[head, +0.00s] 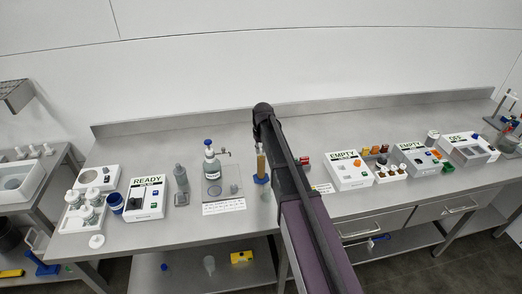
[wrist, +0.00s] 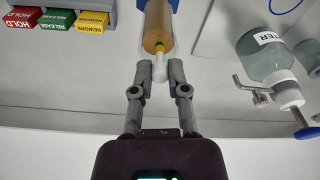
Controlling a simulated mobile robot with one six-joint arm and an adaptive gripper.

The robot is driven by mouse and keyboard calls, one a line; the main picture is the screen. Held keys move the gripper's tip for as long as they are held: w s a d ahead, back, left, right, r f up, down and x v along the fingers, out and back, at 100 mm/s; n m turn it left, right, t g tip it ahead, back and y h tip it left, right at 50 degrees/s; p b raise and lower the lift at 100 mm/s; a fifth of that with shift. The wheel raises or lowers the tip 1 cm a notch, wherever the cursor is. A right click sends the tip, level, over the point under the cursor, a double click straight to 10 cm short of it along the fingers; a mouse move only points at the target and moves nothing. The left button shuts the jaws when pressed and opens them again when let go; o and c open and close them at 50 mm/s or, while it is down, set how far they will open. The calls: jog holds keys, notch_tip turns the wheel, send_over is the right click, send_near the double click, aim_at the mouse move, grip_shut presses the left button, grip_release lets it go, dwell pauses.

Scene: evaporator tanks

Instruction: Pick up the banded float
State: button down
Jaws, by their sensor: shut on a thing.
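The banded float (wrist: 159,70) shows in the wrist view as a pale, whitish piece with a small yellow-green mark at its far end. It sits at the near end of a clear cylinder (wrist: 157,22) of amber liquid with a blue base. My gripper (wrist: 159,72) has its two grey fingers on either side of the float, shut on it. I cannot tell how much of the float is inside the cylinder. In the head view the cylinder (head: 261,163) stands on the bench left of my arm.
A bottle with a blue cap (head: 211,165) stands on a plate left of the cylinder. A READY box (head: 146,198) is further left, an EMPTY box (head: 347,170) to the right. HOLD, RELEASE and REWORK blocks (wrist: 57,20) lie at upper left in the wrist view.

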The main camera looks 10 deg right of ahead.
notch_tip(320, 180, up, 17)
jog(key=p, duration=1.6)
jog(key=shift+f, duration=0.25)
notch_tip(320, 180, down, 7)
jog(key=b, duration=0.6)
jog(key=shift+r+b, duration=0.15)
jog(key=shift+b, duration=0.2)
jog(key=shift+s, duration=0.1)
dwell(0.5)
